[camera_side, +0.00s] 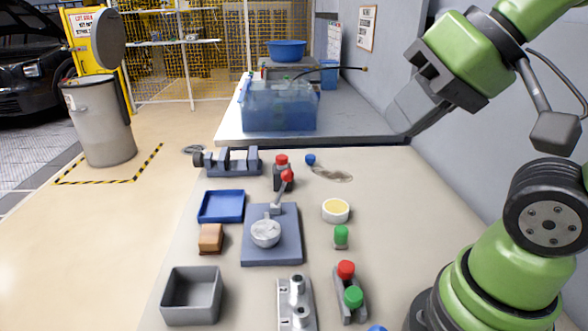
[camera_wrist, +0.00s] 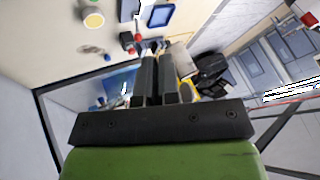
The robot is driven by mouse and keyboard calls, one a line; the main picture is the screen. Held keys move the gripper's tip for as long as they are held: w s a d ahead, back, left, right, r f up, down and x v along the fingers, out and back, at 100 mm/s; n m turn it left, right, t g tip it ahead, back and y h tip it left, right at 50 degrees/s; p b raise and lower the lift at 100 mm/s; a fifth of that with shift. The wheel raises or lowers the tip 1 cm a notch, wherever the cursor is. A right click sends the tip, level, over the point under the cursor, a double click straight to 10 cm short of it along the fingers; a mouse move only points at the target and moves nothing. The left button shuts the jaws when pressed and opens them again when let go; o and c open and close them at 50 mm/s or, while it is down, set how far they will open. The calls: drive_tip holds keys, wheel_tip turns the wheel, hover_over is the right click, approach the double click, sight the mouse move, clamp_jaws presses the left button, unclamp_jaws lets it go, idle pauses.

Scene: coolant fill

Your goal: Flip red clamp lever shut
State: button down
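The clamp lever has a red knob (camera_side: 288,176) on a grey arm and stands up, leaning slightly right, at the back of a blue-grey base plate (camera_side: 285,245). A round whitish metal part (camera_side: 265,233) sits on the plate in front of it. My gripper (camera_side: 402,130) is high at the upper right, over the table's far right end and well away from the lever. In the wrist view its two dark fingers (camera_wrist: 157,80) lie close together; a narrow gap may show between them. Nothing is seen held.
A red-capped dark bottle (camera_side: 282,172) stands just behind the lever. A blue tray (camera_side: 221,206), brown block (camera_side: 210,238) and grey bin (camera_side: 191,295) are to its left. A yellow-topped dish (camera_side: 336,210) and green-capped jar (camera_side: 341,237) are right. A translucent blue tank (camera_side: 279,106) stands behind.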

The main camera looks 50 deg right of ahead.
drive_tip(key=w+d+f+m+g, duration=0.2)
drive_tip(key=w+d+m+g, duration=0.3)
drive_tip(key=w, duration=0.6)
drive_tip(key=w+d+f+m, duration=0.1)
drive_tip(key=w+d+f, duration=0.5)
drive_tip(key=d, duration=0.3)
drive_tip(key=shift+w+d+f+t, duration=0.3)
drive_tip(key=shift+d+f, duration=0.1)
drive_tip(key=shift+f, duration=0.45)
drive_tip(key=shift+f, duration=0.1)
hover_over(283, 189)
drive_tip(key=s+d, duration=0.3)
drive_tip(key=shift+f, duration=5.05)
drive_tip(key=shift+a, duration=0.1)
